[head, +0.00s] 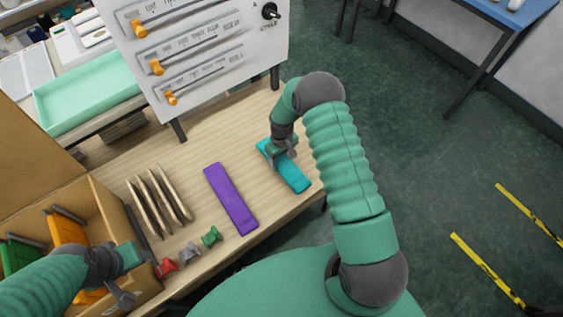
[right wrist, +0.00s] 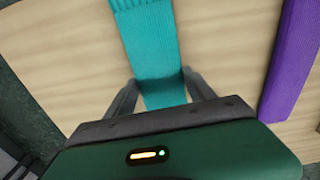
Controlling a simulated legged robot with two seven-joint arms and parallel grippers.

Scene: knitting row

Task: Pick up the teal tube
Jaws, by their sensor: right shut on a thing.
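The teal tube (head: 291,175) is a flat knitted strip lying near the right end of the wooden table. My right gripper (head: 283,150) is down over its far part, with the fingers on either side. In the right wrist view the teal tube (right wrist: 150,50) runs between the fingers of my right gripper (right wrist: 162,95), which is shut on it. The tube appears to be still at the tabletop; I cannot tell whether it is clear of it. My left gripper (head: 130,275) is at the lower left by the cardboard box; its finger opening is unclear.
Beige pointed pieces (head: 158,200), small red, grey and green (head: 211,237) spools, and a cardboard box (head: 112,215) are further left. A white slider panel (head: 205,60) stands behind.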

